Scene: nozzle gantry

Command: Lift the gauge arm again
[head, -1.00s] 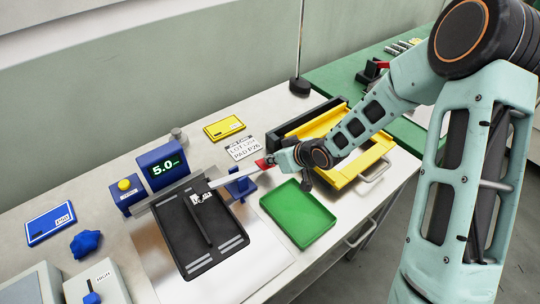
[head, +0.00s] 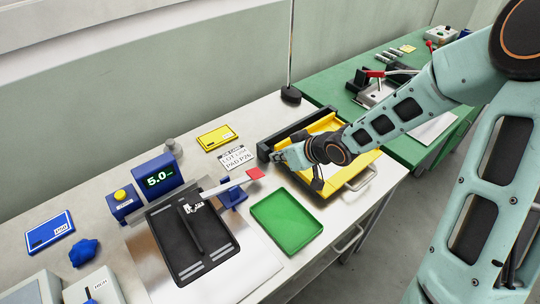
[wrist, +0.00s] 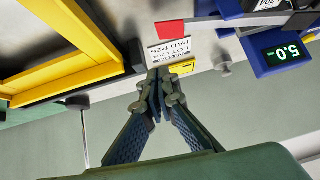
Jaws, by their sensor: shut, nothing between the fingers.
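The gauge arm (head: 226,184) is a pale bar with a red tip (head: 255,173). It reaches from above a black pad (head: 178,248) rightward past a blue post (head: 233,196). I cannot tell whether its inner end touches the pad. My gripper (head: 278,158) is shut and empty, just right of and beyond the red tip, apart from it. In the wrist view my closed fingers (wrist: 160,76) point toward the white label card, with the red tip (wrist: 171,30) and part of the gauge arm (wrist: 203,20) beyond them.
A green tray (head: 286,222) lies right of the pad. A yellow drawer-like frame (head: 330,180) stands behind it, under my arm. A label card (head: 238,158) and a yellow card (head: 217,137) lie near the wall. A blue box with a yellow button (head: 121,196) is at left.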

